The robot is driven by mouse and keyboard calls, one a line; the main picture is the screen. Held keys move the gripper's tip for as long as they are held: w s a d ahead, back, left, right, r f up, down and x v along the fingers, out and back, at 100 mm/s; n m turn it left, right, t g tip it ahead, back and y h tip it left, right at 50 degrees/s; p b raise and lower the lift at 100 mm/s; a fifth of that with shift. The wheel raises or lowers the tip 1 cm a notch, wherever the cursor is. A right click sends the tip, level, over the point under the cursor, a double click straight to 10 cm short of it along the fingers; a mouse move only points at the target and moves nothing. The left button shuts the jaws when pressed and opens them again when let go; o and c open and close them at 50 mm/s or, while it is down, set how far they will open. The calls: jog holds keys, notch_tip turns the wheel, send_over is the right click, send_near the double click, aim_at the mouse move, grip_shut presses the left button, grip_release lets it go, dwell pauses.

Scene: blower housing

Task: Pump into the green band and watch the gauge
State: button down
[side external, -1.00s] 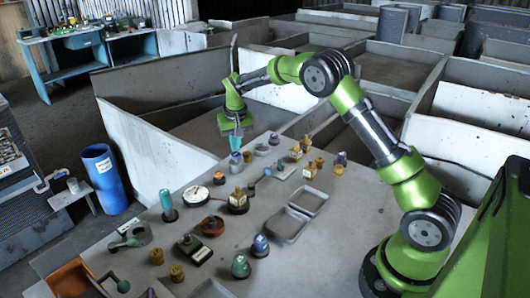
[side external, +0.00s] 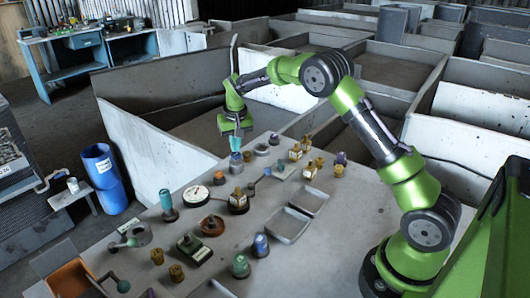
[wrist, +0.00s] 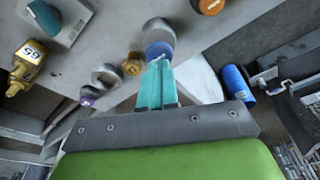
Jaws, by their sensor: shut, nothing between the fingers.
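My gripper (side external: 235,145) has teal fingers pointing down at the far end of the table. The fingers are together with nothing between them. Their tips are over a blue-topped round knob (side external: 236,158); in the wrist view the fingers (wrist: 157,75) reach the blue top (wrist: 158,50) and partly cover it. I cannot tell whether they touch or press it. A round white dial (side external: 197,193), which looks like the gauge, lies on the table nearer the camera. Its needle and any green band are too small to read.
Brass fittings (side external: 296,152), shallow grey trays (side external: 288,225) and several knobs crowd the table. A teal-topped post (side external: 166,202) stands left of the dial. Grey partition walls rise behind my gripper. A blue cylinder (side external: 104,178) stands off the table at left.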

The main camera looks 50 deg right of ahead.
jog(key=shift+f, duration=1.3)
jog(key=shift+r, duration=0.8)
jog(key=shift+f, duration=0.85)
jog(key=shift+r, duration=0.8)
dwell(0.8)
